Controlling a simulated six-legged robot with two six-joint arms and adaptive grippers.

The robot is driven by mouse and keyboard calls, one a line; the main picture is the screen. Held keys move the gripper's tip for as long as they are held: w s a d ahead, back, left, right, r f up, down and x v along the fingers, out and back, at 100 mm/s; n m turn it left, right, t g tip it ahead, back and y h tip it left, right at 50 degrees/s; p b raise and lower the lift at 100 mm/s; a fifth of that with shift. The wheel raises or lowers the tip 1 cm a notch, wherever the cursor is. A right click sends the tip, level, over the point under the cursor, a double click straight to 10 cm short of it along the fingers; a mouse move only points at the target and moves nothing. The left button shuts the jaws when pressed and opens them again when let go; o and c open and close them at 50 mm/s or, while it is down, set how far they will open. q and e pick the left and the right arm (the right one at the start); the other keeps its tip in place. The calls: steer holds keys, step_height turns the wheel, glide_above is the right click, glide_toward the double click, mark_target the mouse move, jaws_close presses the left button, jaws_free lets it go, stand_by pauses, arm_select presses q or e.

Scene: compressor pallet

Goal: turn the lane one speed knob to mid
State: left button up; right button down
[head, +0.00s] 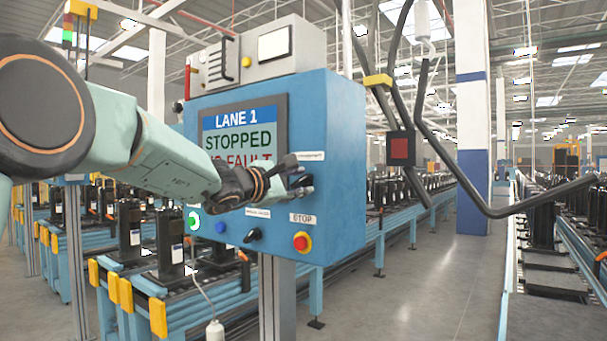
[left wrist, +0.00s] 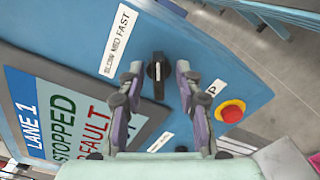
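The blue lane one control box (head: 345,110) stands on a post, its screen (head: 243,135) reading LANE 1, STOPPED and a fault line. In the left wrist view, the black speed knob (left wrist: 158,82) sits beside a label (left wrist: 116,40) reading SLOW, MED, FAST. My left gripper (head: 303,176) is at the box's front. Its fingers are apart on either side of the knob in the left wrist view (left wrist: 160,70); I cannot tell whether they touch it. The knob's exact setting is unclear. My right gripper is not in view.
Below my left gripper are a black selector (head: 252,235), a blue button (head: 221,228), a lit green button (head: 194,221) and the red stop button (head: 302,241). Conveyors with black units (head: 170,240) stand behind. Dark bent tubes (head: 480,205) hang at right.

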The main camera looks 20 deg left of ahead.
arm_select(q)
steer(key=shift+w, duration=0.45)
steer(key=shift+w+a+p, duration=0.25)
steer(key=shift+w+p, duration=0.05)
steer(key=shift+p, duration=0.05)
steer(key=shift+d, duration=0.45)
steer(key=shift+c, duration=0.5)
steer(key=shift+a+f, duration=0.1)
steer(key=shift+f, duration=0.05)
jaws_close()
